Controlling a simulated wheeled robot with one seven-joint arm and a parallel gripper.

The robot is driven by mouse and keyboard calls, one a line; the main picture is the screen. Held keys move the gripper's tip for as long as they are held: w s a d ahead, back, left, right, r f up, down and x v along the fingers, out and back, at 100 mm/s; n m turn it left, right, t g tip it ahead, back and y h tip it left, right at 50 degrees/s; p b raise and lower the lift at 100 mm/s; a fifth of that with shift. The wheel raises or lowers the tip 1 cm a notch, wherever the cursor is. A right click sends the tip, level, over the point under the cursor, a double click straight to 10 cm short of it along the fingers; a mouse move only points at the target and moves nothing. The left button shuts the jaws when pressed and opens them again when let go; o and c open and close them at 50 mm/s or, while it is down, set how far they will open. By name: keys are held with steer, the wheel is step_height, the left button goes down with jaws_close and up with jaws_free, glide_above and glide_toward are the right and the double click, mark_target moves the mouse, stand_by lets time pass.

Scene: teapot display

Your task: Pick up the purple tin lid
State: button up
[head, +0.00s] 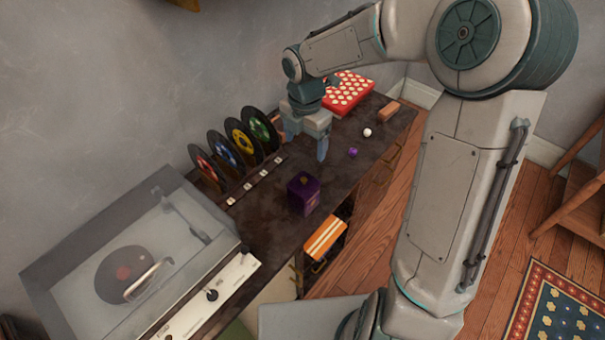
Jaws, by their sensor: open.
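A dark purple, box-shaped tin (301,202) stands upright on the dark sideboard top. Its purple lid (303,184) appears to be on top, with a small brownish-gold spot that may be a knob. The seam between lid and tin is too small to make out. My gripper (306,143) is open with its fingers pointing down, above the sideboard and farther back than the tin. It is apart from the tin, and nothing shows between its fingers.
A record player (150,265) stands at the left. Several colourful discs (228,150) stand in a row along the wall. A red spotted box (347,90), a brown block (389,111), a white ball (367,132) and a small purple object (352,152) are at the far end.

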glide_above(304, 179)
steer(key=f, duration=0.8)
steer(key=shift+w+a+b, duration=0.2)
steer(key=shift+w+b, duration=0.1)
steer(key=shift+w, duration=0.05)
steer(key=shift+s+d+f, duration=0.1)
steer(key=shift+s+f, duration=0.05)
steer(key=shift+f, duration=1.25)
steer(key=shift+s+d+f, duration=0.1)
steer(key=shift+s+f, duration=0.05)
steer(key=shift+f, duration=1.25)
steer(key=c, duration=0.8)
